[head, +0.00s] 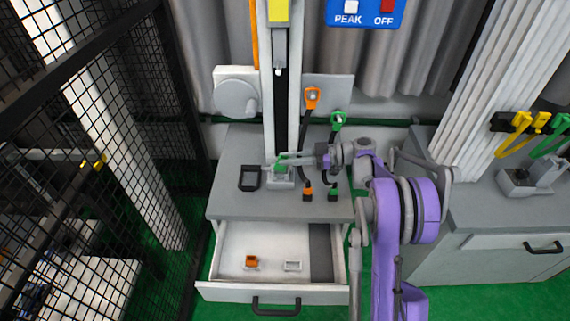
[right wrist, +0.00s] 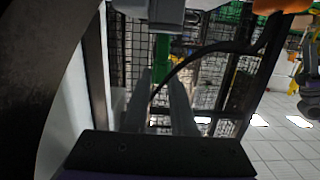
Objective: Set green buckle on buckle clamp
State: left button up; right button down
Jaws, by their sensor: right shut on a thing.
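The green buckle (head: 281,160) is at the foot of the drop tower's column, just above the grey buckle clamp (head: 281,181). My right gripper (head: 287,159) reaches in from the right and is shut on the green buckle. In the right wrist view a green piece (right wrist: 161,47) shows beyond the two grey fingers, under a pale block. I cannot tell whether the buckle touches the clamp or is a little above it. My left gripper is not in view.
A black tray (head: 249,178) lies left of the clamp. Orange (head: 308,193) and green (head: 333,193) cable ends stand to its right. The open drawer (head: 232,245) below holds an orange buckle (head: 251,262) and a pale one (head: 292,266). A black mesh fence (head: 110,120) stands left.

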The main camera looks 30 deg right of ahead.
jog(key=shift+w+a+f+g+h, duration=0.15)
jog(key=shift+a+g+h, duration=0.1)
jog(key=shift+g+h, duration=0.3)
jog(key=shift+w+a+g+h, duration=0.15)
jog(key=shift+a+g+h, duration=0.15)
jog(key=shift+h, duration=0.35)
jog(key=shift+f+h, duration=0.3)
jog(key=shift+f, duration=0.5)
jog(key=shift+d+f, duration=0.1)
jog(key=shift+f, duration=0.05)
jog(key=shift+f, duration=0.15)
jog(key=c, duration=0.7)
grip_release()
jog(key=shift+c, duration=0.2)
